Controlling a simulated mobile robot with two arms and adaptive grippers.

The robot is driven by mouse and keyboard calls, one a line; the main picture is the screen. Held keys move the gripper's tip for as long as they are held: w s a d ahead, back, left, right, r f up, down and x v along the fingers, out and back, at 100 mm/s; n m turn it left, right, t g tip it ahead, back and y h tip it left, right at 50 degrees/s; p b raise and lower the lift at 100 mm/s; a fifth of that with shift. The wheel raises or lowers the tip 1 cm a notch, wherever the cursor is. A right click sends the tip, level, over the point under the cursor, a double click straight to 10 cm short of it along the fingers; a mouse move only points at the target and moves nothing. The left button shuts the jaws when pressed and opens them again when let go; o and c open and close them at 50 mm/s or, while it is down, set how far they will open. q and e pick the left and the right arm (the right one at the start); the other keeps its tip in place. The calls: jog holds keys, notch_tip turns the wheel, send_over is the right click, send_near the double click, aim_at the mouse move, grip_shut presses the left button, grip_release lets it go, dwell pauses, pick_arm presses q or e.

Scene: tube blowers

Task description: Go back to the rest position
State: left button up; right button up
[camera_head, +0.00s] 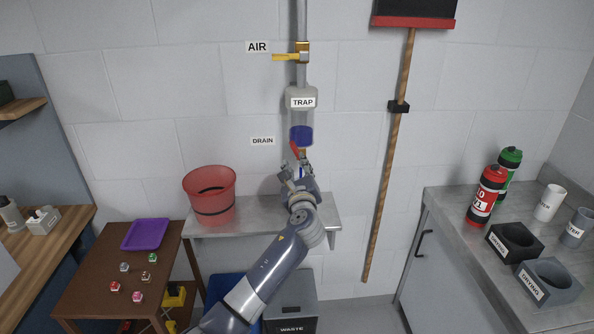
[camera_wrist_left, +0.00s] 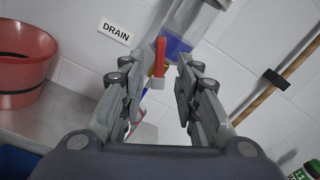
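My left gripper (camera_head: 298,172) is raised in front of the wall, just below the red drain handle (camera_head: 295,150) of the clear trap (camera_head: 303,115). The trap holds blue liquid at its bottom. In the left wrist view, my left gripper (camera_wrist_left: 162,72) has its two fingers apart. The red drain handle (camera_wrist_left: 160,56) shows upright in the gap between the fingertips; I cannot tell whether a finger touches it. Nothing is clamped. My right gripper is in neither view.
A metal shelf (camera_head: 240,228) lies under my left gripper, with a red bucket (camera_head: 210,205) on its left. The yellow air valve handle (camera_head: 285,57) is above the trap. A waste bin (camera_head: 292,300) stands below.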

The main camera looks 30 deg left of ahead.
pick_arm(q)
jog(key=shift+s+d, duration=0.25)
jog(key=shift+s, duration=0.2)
jog(key=s+d+f+n+g+h+b, duration=0.1)
jog(key=s+d+f+n+g+h, duration=0.35)
jog(key=f, duration=1.15)
jog(key=s+a+f+n+b, duration=0.15)
jog(key=s+f, duration=0.55)
jog(key=f, duration=1)
jog(key=s+d+f+n+g+h+b, duration=0.1)
jog(key=s+d+f+n+g+h, duration=0.35)
jog(key=f, duration=1.15)
jog(key=s+f+n+g+b, duration=0.1)
jog(key=s+f+n, duration=0.1)
jog(key=s+f, duration=0.75)
jog(key=s+f+n+g+b, duration=0.1)
jog(key=s+f, duration=0.5)
jog(key=s, duration=0.6)
jog(key=s+d+f+n+g+b, duration=0.1)
jog(key=s+f+n, duration=0.3)
jog(key=s, duration=0.9)
jog(key=s+d+f+n+g+b, duration=0.1)
jog(key=s+f+n, duration=0.3)
jog(key=s, duration=0.9)
jog(key=shift+d+f+g+h, duration=0.3)
jog(key=shift+d+f+g, duration=0.3)
jog(key=shift+f, duration=0.1)
